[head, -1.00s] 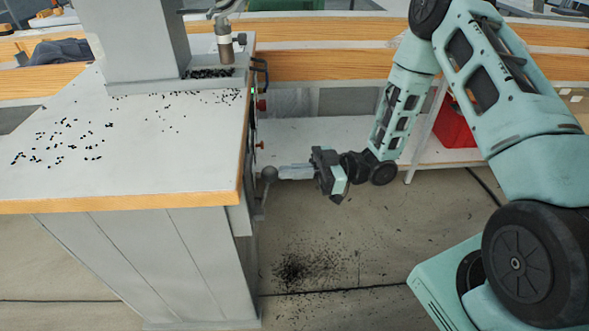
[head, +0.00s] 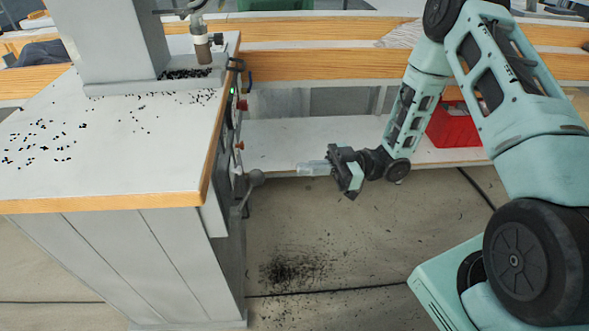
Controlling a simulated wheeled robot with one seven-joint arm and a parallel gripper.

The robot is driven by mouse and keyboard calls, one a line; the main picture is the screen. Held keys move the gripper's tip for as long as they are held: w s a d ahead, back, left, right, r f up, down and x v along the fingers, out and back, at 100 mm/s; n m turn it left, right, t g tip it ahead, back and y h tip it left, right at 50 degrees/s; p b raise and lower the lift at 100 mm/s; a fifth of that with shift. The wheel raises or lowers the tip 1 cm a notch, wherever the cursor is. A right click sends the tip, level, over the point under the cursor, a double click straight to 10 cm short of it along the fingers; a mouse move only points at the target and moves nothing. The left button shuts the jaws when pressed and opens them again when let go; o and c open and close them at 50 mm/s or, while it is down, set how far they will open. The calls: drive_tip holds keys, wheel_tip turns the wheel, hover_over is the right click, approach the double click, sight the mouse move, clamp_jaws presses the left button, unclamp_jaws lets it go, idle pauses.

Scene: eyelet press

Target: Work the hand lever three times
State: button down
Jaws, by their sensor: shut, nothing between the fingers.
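The press head (head: 202,48) stands above the worktop at the back.
The worktop (head: 150,165) has black bits scattered over it. A red knob and an orange knob sit on the cabinet's side. A red bin (head: 455,128) stands on the low shelf behind my arm. Black debris (head: 295,268) lies on the floor.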

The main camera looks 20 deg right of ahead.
drive_tip(key=shift+s+d+f, duration=0.15)
drive_tip(key=shift+d, duration=0.9)
drive_tip(key=shift+s+d+f, duration=0.1)
drive_tip(key=shift+s+d, duration=0.05)
drive_tip(key=shift+d, duration=0.85)
drive_tip(key=w+a+r+m+t+h, duration=0.3)
drive_tip(key=w+a+r+h, duration=0.2)
drive_tip(key=w+a+h, duration=0.5)
drive_tip(key=s+a+r+m+g+h, duration=0.1)
drive_tip(key=s+r+m+g+h, duration=0.15)
drive_tip(key=s, duration=0.75)
drive_tip(key=s+a+r+m+g+h, duration=0.1)
drive_tip(key=s+r+h, duration=0.15)
drive_tip(key=s, duration=0.75)
drive_tip(key=s+a+r+m+g+h, duration=0.15)
drive_tip(key=s+h, duration=0.25)
drive_tip(key=s, duration=0.6)
wheel_tip(320, 180, up, 15)
drive_tip(key=s+d+g+p, duration=0.1)
drive_tip(key=p, duration=1.2)
drive_tip(key=shift+f+m+p, duration=0.2)
drive_tip(key=shift+m+p, duration=0.15)
drive_tip(key=shift+m, duration=0.05)
